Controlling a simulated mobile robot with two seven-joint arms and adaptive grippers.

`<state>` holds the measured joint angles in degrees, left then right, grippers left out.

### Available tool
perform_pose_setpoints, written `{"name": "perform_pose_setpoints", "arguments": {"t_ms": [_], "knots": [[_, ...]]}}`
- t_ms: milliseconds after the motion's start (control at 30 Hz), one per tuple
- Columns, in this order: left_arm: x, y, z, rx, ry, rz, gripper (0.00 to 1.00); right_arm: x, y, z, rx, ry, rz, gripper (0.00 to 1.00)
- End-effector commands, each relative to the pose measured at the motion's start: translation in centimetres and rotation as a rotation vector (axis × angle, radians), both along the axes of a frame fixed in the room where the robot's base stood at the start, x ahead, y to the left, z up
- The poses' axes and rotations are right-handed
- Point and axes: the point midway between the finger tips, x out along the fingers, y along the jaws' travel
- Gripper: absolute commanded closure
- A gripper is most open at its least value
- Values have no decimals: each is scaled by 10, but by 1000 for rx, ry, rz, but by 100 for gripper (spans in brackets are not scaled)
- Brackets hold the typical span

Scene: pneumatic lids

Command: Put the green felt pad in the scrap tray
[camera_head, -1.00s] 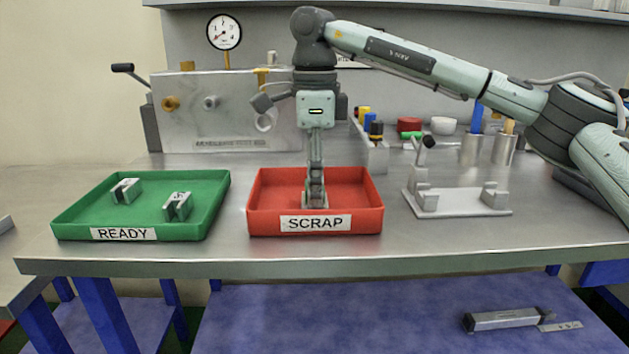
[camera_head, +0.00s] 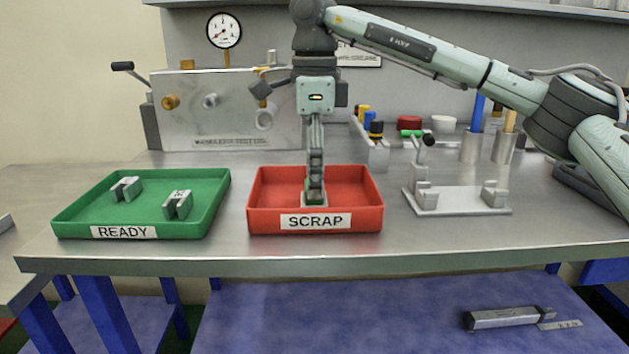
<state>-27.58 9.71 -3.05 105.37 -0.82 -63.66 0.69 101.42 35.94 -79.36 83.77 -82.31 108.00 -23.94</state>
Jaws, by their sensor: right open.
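The red scrap tray (camera_head: 264,216), labelled SCRAP, stands at the middle of the bench. My right gripper (camera_head: 316,188) points straight down into it and is open, its fingers seen nearly edge-on. A small green patch, probably the green felt pad (camera_head: 309,186), shows at the fingertips inside the tray, just above a pale grey piece (camera_head: 313,201). The fingers partly cover both, and I cannot tell whether the green patch touches the fingers or lies on the grey piece. My left gripper is not in view.
The green READY tray (camera_head: 75,222) with two grey blocks stands left. A grey fixture (camera_head: 455,201) with a toggle clamp stands right of the scrap tray. Behind are a metal panel (camera_head: 215,125), a rack of coloured caps (camera_head: 374,151) and metal cups. The front bench strip is clear.

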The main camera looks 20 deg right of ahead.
Motion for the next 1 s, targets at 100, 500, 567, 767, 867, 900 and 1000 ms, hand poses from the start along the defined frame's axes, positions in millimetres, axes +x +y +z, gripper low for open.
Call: {"name": "perform_pose_setpoints", "arguments": {"t_ms": [100, 500, 567, 767, 867, 900, 1000], "knots": [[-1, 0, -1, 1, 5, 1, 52, 0, 1, 27, 0, -2, 1, 35], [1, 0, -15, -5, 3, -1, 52, 0, 0, 99, -2, 1, 1, 35], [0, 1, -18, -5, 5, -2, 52, 0, 0, 102, -2, 2, 1, 35], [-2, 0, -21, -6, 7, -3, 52, 0, 0, 105, -2, 2, 2, 35], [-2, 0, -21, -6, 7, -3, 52, 0, 0, 104, -2, 2, 2, 35], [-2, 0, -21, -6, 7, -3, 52, 0, 0, 104, -2, 2, 2, 35], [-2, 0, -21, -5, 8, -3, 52, 0, 0, 104, -2, 2, 2, 35]]}}
